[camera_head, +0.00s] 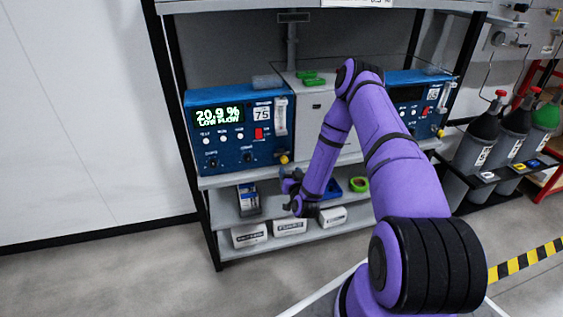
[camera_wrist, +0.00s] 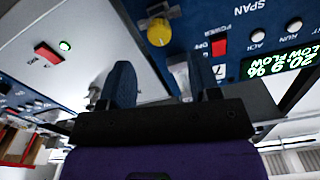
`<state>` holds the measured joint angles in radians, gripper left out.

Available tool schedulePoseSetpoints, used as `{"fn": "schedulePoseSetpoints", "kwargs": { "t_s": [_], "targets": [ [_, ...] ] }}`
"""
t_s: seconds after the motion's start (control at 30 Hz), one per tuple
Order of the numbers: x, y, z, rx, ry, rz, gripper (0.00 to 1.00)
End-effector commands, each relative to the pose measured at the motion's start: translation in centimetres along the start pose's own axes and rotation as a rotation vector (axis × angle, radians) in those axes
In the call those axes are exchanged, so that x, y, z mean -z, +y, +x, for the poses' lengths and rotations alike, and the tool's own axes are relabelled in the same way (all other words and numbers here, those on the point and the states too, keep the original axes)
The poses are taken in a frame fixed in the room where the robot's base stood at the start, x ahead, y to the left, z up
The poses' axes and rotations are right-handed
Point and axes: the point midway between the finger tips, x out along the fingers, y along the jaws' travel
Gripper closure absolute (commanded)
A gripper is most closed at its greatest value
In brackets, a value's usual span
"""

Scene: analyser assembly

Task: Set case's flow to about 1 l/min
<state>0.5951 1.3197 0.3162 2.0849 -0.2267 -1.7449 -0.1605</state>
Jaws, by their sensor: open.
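The left blue analyser case (camera_head: 235,130) stands on the upper shelf, its green display (camera_head: 218,115) reading 20.9 % and LOW FLOW. A clear flow tube (camera_head: 281,115) is on its right side, with a yellow knob (camera_head: 284,159) below. I cannot read the float's level. My gripper (camera_head: 289,182) is below the knob in the head view, in front of the lower shelf. In the wrist view, my open gripper (camera_wrist: 165,82) has its two dark fingers apart and empty. The yellow knob (camera_wrist: 158,32) lies beyond the fingers, apart from them. The wrist picture shows the case upside down.
A grey unit (camera_head: 318,110) stands beside the left case; a red switch (camera_wrist: 47,54) shows in the wrist view. Another blue case (camera_head: 412,97) is further right, partly behind my arm. White boxes (camera_head: 290,227) sit on the bottom shelf. Dark bottles (camera_head: 477,140) stand at the right.

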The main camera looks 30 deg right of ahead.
Motion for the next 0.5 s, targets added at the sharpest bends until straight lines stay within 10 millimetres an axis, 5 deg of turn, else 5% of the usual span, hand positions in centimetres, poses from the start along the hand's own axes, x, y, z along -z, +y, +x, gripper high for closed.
{"fn": "schedulePoseSetpoints", "kwargs": {
  "t_s": [0.3, 0.5],
  "targets": [
    [0.1, 0.0, 5.6, -0.001, 0.003, 0.001, 0.43],
    [0.0, 0.0, 7.6, 0.000, 0.001, 0.002, 0.43]
  ]
}}
